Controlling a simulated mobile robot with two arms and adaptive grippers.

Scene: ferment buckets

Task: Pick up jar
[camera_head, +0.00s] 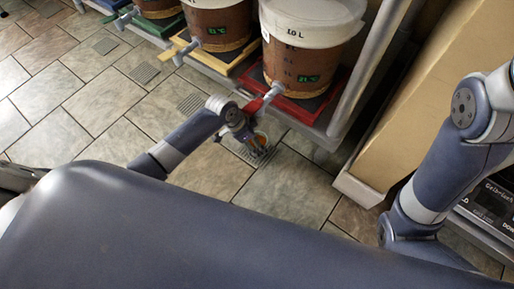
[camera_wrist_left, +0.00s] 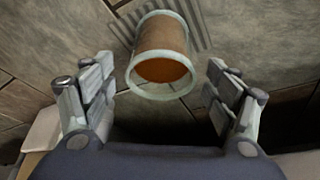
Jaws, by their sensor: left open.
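A glass jar with orange-brown contents (camera_wrist_left: 160,45) shows in the left wrist view, ahead of and between the spread fingers of my left gripper (camera_wrist_left: 160,75). Clear gaps show between the jar and both fingers. In the head view the jar (camera_head: 260,138) is small and partly hidden by my left gripper (camera_head: 252,145), which reaches down over the floor near the front bucket's spigot. I cannot tell what the jar rests on. My right arm shows at the right of the head view, but its gripper is outside the picture.
A brown 10 L bucket (camera_head: 301,62) with a white lid stands on a red tray (camera_head: 322,103), its spigot (camera_head: 262,96) close to my left wrist. Another bucket (camera_head: 219,28) stands on a yellow tray. A white post (camera_head: 368,65) rises at right. Tiled floor (camera_head: 90,130) lies open at left.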

